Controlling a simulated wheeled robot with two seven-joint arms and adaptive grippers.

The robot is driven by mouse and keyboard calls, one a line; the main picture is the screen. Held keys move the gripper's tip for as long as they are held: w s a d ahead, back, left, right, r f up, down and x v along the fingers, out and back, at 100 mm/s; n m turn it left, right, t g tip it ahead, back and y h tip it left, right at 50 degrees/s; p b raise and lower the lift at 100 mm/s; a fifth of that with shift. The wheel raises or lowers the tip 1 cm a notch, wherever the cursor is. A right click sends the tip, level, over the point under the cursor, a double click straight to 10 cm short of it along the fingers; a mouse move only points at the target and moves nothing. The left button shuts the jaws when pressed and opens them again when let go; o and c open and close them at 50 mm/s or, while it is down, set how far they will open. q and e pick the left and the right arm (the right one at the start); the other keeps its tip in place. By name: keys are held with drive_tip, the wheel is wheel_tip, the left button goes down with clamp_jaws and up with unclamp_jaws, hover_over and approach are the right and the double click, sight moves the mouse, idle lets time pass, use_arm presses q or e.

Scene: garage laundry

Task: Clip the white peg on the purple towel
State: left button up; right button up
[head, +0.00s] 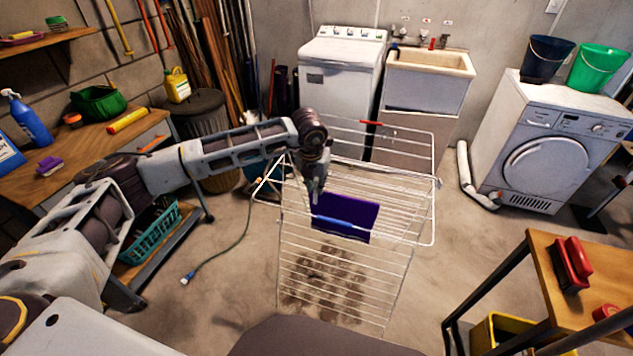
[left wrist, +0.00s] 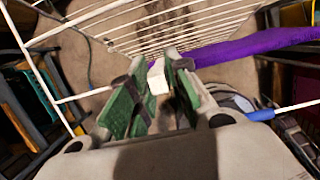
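My left gripper (head: 316,194) points down at the towel's left end, above the rack. In the left wrist view its green-padded fingers (left wrist: 156,82) are closed on the white peg (left wrist: 158,78) at their tips. The towel lies just beyond and to the right of the peg there. I cannot tell whether the peg touches the towel. My right gripper is out of view.
A washer (head: 340,75), a sink (head: 430,75) and a front-loading machine (head: 550,150) stand at the back. A wooden workbench (head: 155,140) is at left and a small wooden table (head: 545,280) at right. A green hose or cord (head: 232,245) lies on the floor.

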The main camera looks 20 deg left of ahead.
use_arm(q)
drive_tip(key=o, duration=0.3)
drive_tip(key=shift+r, duration=0.15)
drive_tip(key=v, duration=1.2)
idle(0.6)
